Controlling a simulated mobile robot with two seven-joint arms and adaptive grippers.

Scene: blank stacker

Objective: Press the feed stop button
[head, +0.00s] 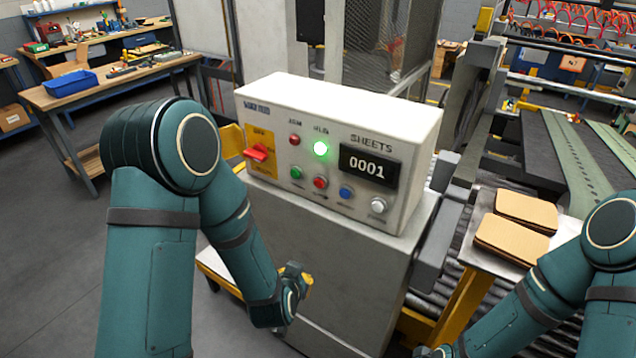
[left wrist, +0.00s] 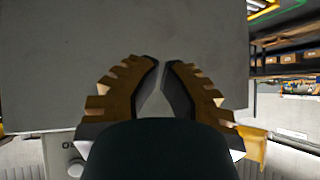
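The control box (head: 335,115) stands on a grey cabinet (head: 330,255). Its front has a red button (head: 320,183) in the lower row, between a green button (head: 296,173) and a blue button (head: 345,192); the small labels are unreadable. A green lamp (head: 320,149) is lit, and the counter (head: 369,168) reads 0001. My left gripper (head: 306,280) is below the panel, in front of the cabinet. In the left wrist view its fingers (left wrist: 162,66) nearly meet at the tips, with nothing between them.
A red switch (head: 257,153) sits at the panel's left and a white knob (head: 378,206) at its lower right. Stacked brown sheets (head: 515,240) lie beside the rollers at right. A workbench (head: 110,85) stands at back left; the floor between is clear.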

